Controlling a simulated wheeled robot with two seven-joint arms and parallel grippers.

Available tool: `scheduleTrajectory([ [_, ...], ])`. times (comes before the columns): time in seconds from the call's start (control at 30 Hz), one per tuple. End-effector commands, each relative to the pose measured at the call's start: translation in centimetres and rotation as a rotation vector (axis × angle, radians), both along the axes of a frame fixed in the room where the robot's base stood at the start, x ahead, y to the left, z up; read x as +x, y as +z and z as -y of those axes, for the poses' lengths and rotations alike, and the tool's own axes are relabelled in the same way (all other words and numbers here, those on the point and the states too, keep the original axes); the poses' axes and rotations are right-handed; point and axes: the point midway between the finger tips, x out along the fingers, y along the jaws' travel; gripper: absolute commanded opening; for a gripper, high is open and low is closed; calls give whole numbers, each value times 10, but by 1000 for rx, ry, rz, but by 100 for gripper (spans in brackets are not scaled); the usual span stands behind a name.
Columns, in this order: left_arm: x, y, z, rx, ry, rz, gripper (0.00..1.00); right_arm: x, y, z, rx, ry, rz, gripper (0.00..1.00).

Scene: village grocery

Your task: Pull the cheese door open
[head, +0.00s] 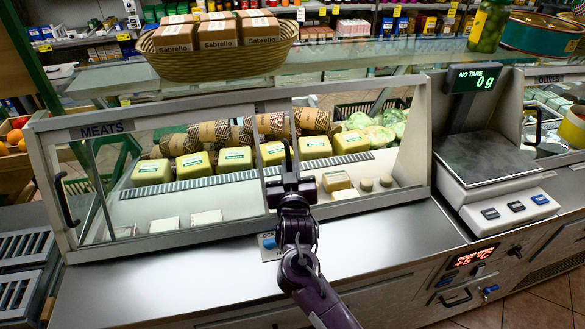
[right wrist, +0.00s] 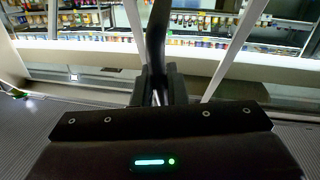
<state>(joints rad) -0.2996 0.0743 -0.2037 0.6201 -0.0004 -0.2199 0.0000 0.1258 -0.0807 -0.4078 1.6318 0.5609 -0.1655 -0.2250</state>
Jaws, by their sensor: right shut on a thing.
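The counter case has glass front doors (head: 350,118) in pale metal frames. A sign reads MEATS at the left; I see no readable cheese sign. A black upright handle (head: 287,152) stands at the middle, near where the two panes meet. My right gripper (head: 290,184) is shut on this handle, and the right wrist view shows the handle (right wrist: 158,30) rising from between the fingers (right wrist: 158,85). Yellow-green wrapped blocks (head: 235,160) and patterned rolls stand inside. I cannot tell whether the door stands ajar. My left gripper is not in view.
Another black handle (head: 64,200) is at the case's left end. A label with a blue part (head: 268,242) lies below my gripper. A scale (head: 490,165) stands at the right. A basket of Sabrello boxes (head: 225,62) sits on top.

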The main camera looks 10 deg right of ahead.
Motion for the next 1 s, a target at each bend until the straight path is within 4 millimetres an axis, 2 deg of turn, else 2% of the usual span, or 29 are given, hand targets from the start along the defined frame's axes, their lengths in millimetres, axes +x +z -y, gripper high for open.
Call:
scheduleTrajectory([
  [0.17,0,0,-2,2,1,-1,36,0,1,0,0,1,3,0],
  [0.2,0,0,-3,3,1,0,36,0,1,0,0,1,3,15],
  [0.37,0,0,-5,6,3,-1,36,0,1,0,0,0,2,34],
  [0.67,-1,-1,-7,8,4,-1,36,-2,0,0,0,0,1,34],
  [0.77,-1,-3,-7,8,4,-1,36,-12,-2,-2,1,1,1,34],
  [1.0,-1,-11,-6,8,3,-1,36,-53,-2,-7,2,1,0,34],
])
